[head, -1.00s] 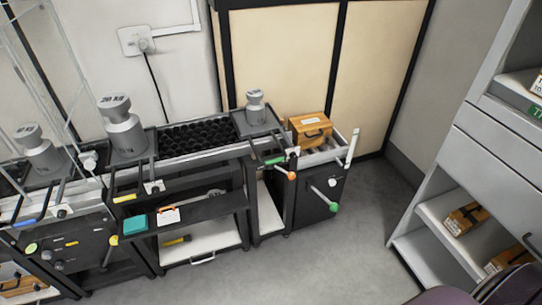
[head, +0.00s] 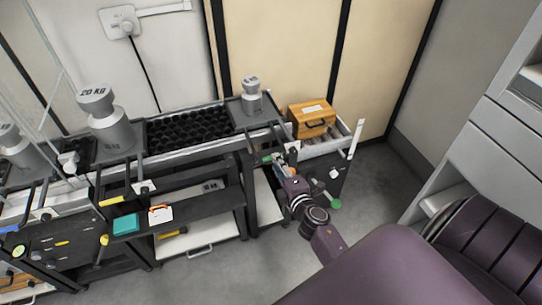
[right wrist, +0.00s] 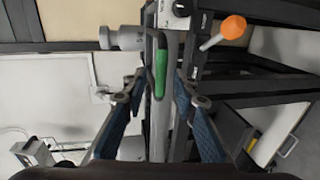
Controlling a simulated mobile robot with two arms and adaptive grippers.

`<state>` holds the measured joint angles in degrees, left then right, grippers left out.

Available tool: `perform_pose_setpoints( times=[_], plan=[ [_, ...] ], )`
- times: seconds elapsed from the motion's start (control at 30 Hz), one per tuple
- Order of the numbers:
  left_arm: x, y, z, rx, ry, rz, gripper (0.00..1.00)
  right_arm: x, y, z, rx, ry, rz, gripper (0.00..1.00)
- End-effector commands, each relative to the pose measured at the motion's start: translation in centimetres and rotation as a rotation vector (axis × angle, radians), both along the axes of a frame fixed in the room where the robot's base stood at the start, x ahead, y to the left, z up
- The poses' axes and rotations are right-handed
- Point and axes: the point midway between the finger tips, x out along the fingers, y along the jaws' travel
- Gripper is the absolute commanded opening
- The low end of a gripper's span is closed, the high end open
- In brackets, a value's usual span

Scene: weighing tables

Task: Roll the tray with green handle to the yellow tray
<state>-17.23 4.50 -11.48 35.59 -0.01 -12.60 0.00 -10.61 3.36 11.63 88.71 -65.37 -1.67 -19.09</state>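The tray with the green handle (head: 240,117) sits on the roller track at the right end and bears a small grey weight (head: 251,95). Its green handle (right wrist: 160,72) lies between the open fingers of my right gripper (right wrist: 161,88) in the right wrist view. I cannot tell whether the fingers touch it. In the head view my right gripper (head: 284,160) is at the front of this tray, partly hiding the handle. The yellow-handled tray (head: 138,148) is to the left and bears a large 20 kg weight (head: 108,120). Its yellow handle (head: 112,202) points forward. My left gripper is out of view.
Bare black rollers (head: 190,132) lie between the two trays. A wooden box (head: 311,119) stands to the right of the green-handled tray. An orange knob (right wrist: 234,27) is close beside my right gripper. Shelves with a teal box (head: 126,224) are below the track.

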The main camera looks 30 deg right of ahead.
Motion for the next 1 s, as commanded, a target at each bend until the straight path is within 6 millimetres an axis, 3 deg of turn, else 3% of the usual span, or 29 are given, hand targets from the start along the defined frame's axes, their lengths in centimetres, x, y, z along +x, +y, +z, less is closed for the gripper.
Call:
perform_pose_setpoints(
  times=[0.1,0.3,0.63,0.9,1.0],
  plan=[
    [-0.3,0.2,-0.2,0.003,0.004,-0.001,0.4,2.0,-0.5,-0.4,0.001,-0.001,0.0,0.27],
    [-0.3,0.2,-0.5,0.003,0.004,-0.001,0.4,4.0,-1.0,-0.9,0.003,0.0,-0.002,0.27],
    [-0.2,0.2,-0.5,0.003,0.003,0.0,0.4,4.4,-1.1,-1.0,0.003,0.001,-0.001,0.27],
    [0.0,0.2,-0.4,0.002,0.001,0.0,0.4,4.4,-1.1,-1.0,0.003,0.001,-0.001,0.0],
    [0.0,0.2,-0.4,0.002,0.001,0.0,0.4,4.4,-1.0,-1.0,0.003,0.001,-0.001,0.0]
  ],
)
